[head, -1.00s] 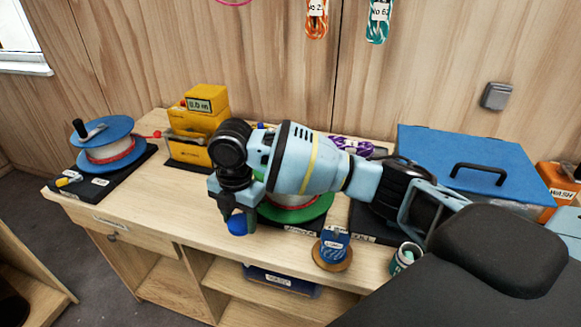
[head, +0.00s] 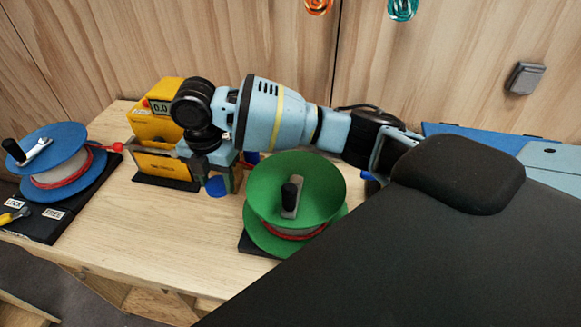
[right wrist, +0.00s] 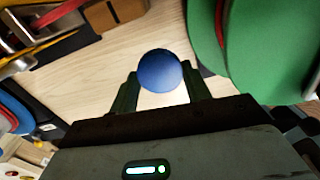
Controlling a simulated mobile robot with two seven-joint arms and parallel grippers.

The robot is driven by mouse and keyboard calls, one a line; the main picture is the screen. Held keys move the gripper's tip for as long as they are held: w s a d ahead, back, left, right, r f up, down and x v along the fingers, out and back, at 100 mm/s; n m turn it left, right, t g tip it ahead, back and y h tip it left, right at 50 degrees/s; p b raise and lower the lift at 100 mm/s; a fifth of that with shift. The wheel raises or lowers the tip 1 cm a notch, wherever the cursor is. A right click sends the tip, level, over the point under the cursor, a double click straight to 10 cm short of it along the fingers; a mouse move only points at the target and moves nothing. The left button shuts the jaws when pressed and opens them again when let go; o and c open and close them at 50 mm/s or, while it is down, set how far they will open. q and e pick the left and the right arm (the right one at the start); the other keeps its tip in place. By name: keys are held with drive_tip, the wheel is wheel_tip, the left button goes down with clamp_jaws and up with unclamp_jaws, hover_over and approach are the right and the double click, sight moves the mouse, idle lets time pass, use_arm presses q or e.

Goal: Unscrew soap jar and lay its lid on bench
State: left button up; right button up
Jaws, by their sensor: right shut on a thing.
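My right gripper (head: 218,176) is shut on a round blue piece, which looks like the soap jar's lid (head: 216,188). The lid also shows in the right wrist view (right wrist: 158,71), between the two fingertips, with pale bench wood behind it. The gripper points down over the bench (head: 150,232), in front of the yellow measuring device and left of the green reel. I cannot tell how high the lid is above the wood. The soap jar is not in the present views. My left gripper is not in view.
A yellow measuring device (head: 152,126) stands close behind the gripper. A green reel (head: 265,190) stands to its right, a blue reel (head: 50,155) at the left. Bare wood lies between the reels. A blue case (head: 455,130) is at the right.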

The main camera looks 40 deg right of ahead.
sight(227, 216)
drive_tip(key=shift+s+a, duration=0.1)
drive_tip(key=shift+s, duration=0.15)
drive_tip(key=shift+w+f, duration=0.1)
drive_tip(key=shift+f, duration=4.85)
drive_tip(key=shift+f, duration=0.1)
drive_tip(key=o, duration=0.8)
wheel_tip(227, 216, up, 12)
drive_tip(key=shift+r, duration=0.15)
